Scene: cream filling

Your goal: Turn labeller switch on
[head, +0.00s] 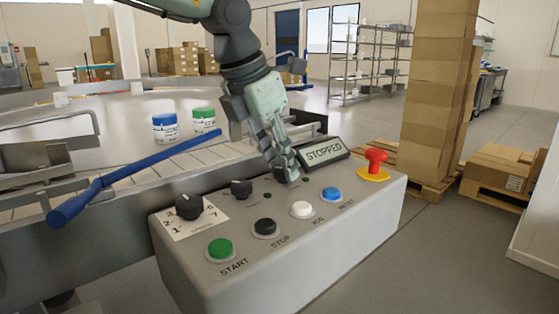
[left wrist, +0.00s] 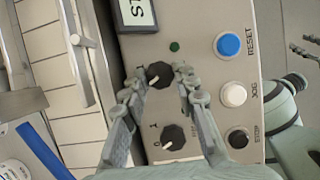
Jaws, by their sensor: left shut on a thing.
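The grey control box (head: 330,238) carries a row of buttons and several black knobs. My left gripper (head: 289,172) comes down on its top near the display, which reads STOPPED (head: 324,151). In the left wrist view, its fingers (left wrist: 159,76) are closed on opposite sides of a black rotary switch (left wrist: 158,74), the knob nearer the display. In the head view the gripper hides this switch. A second black knob (left wrist: 173,137) stands beside it, free; it also shows in the head view (head: 241,188). The switch labels are too small to read.
Green START (head: 220,249), black STOP (head: 265,227), white JOG (head: 302,209) and blue RESET (head: 332,194) buttons line the front. A red emergency knob (head: 375,162) is at right. A conveyor with two tubs, blue-lidded (head: 165,126) and green-lidded (head: 204,119), runs behind.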

